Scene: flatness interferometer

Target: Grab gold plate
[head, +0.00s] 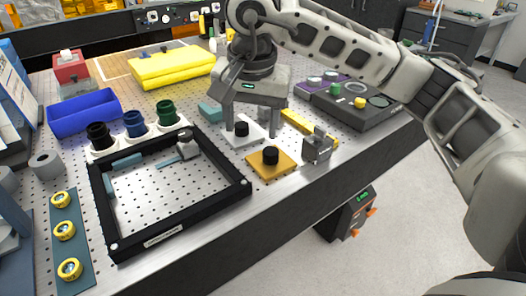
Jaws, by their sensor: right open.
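The gold plate (286,167) is a flat square with a black knob on top. It lies on the perforated table near the front edge, right of the black frame. My right gripper (254,134) points down behind and left of it, with its fingers apart. The fingers stand on either side of a white plate (237,138) that also has a black knob, and I cannot tell whether they touch it. The gold plate is in full view and apart from the gripper. My left gripper is out of view.
A small grey metal block (317,147) stands just right of the gold plate. A black frame (178,231) lies to the left. A yellow bar (307,124) and a dark case (358,111) lie behind. Bare table shows along the front edge.

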